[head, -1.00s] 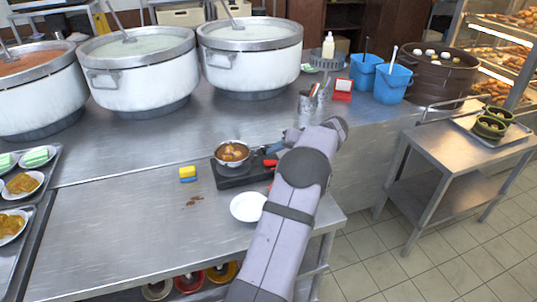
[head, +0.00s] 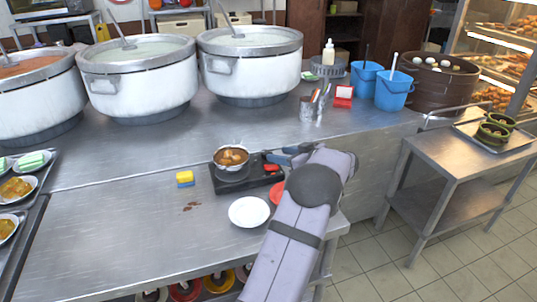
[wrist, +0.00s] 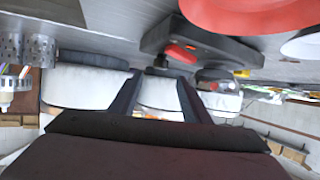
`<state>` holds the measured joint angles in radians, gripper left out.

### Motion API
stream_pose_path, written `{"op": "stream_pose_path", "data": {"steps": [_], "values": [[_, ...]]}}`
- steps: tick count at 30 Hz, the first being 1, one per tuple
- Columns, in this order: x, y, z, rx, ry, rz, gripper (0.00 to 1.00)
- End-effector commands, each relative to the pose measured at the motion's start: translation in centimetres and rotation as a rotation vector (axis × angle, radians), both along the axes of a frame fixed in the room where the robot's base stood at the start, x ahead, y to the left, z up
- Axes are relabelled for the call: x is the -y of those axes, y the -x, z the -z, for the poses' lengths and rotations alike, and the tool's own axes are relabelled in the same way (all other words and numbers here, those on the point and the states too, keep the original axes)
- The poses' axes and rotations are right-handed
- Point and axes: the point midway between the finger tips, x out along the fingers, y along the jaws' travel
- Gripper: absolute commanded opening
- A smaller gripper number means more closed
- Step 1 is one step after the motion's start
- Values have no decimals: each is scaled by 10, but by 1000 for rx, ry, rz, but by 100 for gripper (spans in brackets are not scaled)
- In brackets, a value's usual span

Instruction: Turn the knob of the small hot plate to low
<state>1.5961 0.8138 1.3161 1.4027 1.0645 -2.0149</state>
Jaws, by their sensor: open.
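The small black hot plate (head: 215,186) lies on the steel counter with a small pot of brown food (head: 232,157) on it. A red part, which looks like its knob (head: 272,168), sits at the right end of the plate. It also shows as a red oval on the hot plate in the wrist view (wrist: 180,53). I cannot read its setting. My gripper (head: 285,155) is just above and beside the right end of the hot plate. In the wrist view my gripper's fingers (wrist: 158,82) stand apart with nothing between them, pointing toward the hot plate's end.
A red dish (head: 277,194) lies partly behind my arm, beside a white plate (head: 249,212). A yellow and blue sponge (head: 185,178) lies left. Large stockpots (head: 250,72) stand behind. Metal cups (head: 306,108) and a red-framed card (head: 343,97) stand at back right.

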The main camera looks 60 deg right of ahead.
Motion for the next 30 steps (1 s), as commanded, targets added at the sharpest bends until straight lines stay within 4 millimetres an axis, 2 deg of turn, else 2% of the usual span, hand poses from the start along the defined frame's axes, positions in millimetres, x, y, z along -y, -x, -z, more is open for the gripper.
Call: {"op": "stream_pose_path", "data": {"steps": [18, 30], "values": [[22, -56, 24, 0, -3, -2, 43], [25, -61, 28, 0, -2, 0, 43]]}}
